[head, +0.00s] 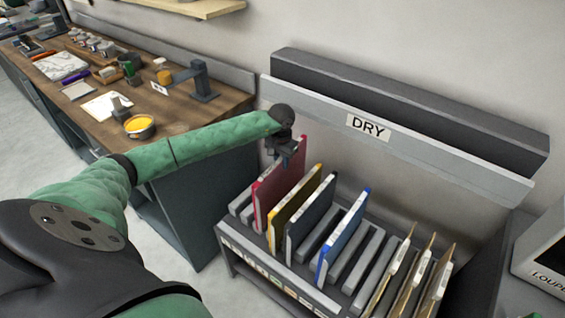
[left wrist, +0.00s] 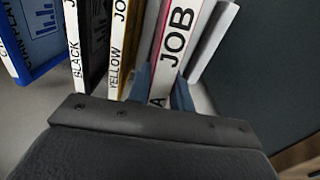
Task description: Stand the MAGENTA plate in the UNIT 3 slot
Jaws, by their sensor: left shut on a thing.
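The magenta plate (head: 279,184) stands upright at the left end of the plate rack (head: 262,252), beside the yellow plate. My left gripper (head: 285,152) is at its upper rear edge. In the left wrist view the two fingers are shut on either side of the magenta plate (left wrist: 183,32), whose white edge reads "JOB"; the rest of that lettering is partly hidden. Whether its bottom rests in the rack cannot be told. No slot labelled UNIT 3 can be read in either view. My right gripper is out of view.
The yellow plate (head: 293,209), black plate (head: 311,215) and cyan plate (head: 343,237) stand in the same rack, with pale boards (head: 411,281) at its right. A "DRY" rail (head: 410,137) runs behind. A wooden bench (head: 163,108) with an ink pot (head: 139,126) is at left.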

